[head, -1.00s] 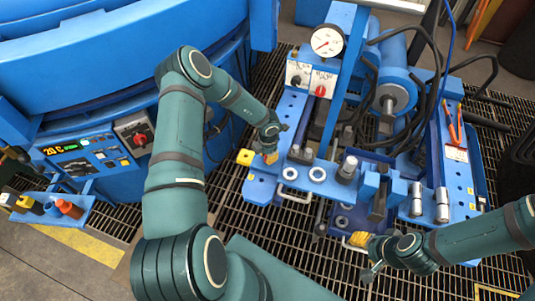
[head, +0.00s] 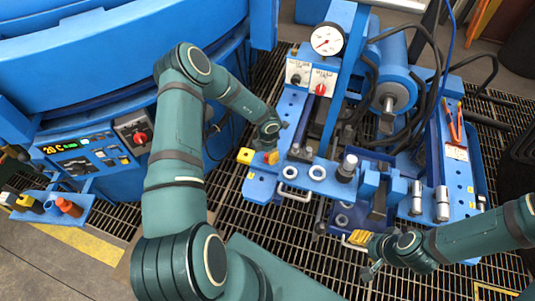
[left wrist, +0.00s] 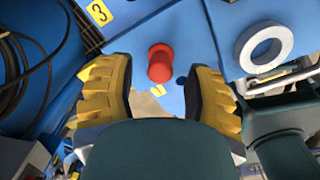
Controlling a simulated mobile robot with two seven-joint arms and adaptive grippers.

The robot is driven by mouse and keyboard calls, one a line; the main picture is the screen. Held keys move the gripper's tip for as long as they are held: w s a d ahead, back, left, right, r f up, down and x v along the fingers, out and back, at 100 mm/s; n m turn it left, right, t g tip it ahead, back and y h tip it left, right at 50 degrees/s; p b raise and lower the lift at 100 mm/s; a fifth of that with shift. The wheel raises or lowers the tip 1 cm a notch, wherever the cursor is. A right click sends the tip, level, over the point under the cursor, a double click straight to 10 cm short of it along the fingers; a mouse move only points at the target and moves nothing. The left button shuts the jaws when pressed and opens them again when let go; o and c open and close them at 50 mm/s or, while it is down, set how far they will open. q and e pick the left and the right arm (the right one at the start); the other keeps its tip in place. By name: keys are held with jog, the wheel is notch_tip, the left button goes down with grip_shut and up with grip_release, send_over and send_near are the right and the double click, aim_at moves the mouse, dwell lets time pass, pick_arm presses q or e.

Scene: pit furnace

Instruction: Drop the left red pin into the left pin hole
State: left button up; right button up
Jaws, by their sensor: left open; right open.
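The left red pin (left wrist: 160,63) stands on a blue surface in the left wrist view, between the tips of my open left gripper (left wrist: 160,90), apart from both fingers. In the head view a bit of the red pin (head: 273,157) shows at the fingertips of my left gripper (head: 265,154), at the left end of the blue fixture. A grey ring (left wrist: 263,48) around a hole lies to the right of the pin in the left wrist view. The likely left pin hole (head: 289,173) is in the head view. My right gripper (head: 362,239) is open and empty at the fixture's front.
A pressure gauge (head: 327,39) and black hoses are behind. The blue furnace (head: 120,60) is at left.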

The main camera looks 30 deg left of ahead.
pick_arm(q)
notch_tip(320, 180, up, 12)
jog(key=shift+d+f, duration=0.15)
jog(key=shift+f, duration=0.1)
dwell(0.6)
